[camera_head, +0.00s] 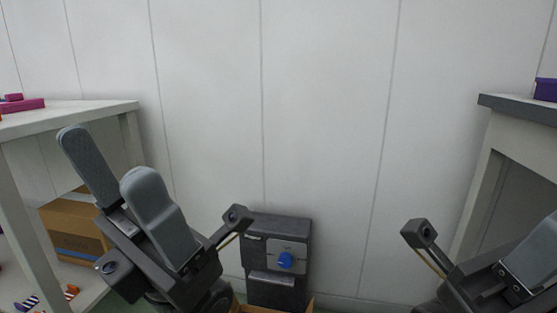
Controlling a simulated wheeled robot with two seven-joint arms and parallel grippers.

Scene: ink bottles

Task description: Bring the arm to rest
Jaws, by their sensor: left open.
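My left gripper (108,156) is raised at the lower left, its two grey fingers pointing up and to the left. The fingers are apart with nothing between them. It is in front of the white table on the left and touches nothing that I can see. My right gripper (532,258) is only partly in view at the lower right edge. One grey finger shows there, and the rest is cut off by the frame. No ink bottle can be made out.
A white table (85,108) on the left bears pink items (22,104). A cardboard box (75,230) is below it. A dark machine with a blue knob (286,260) stands by the panelled wall.

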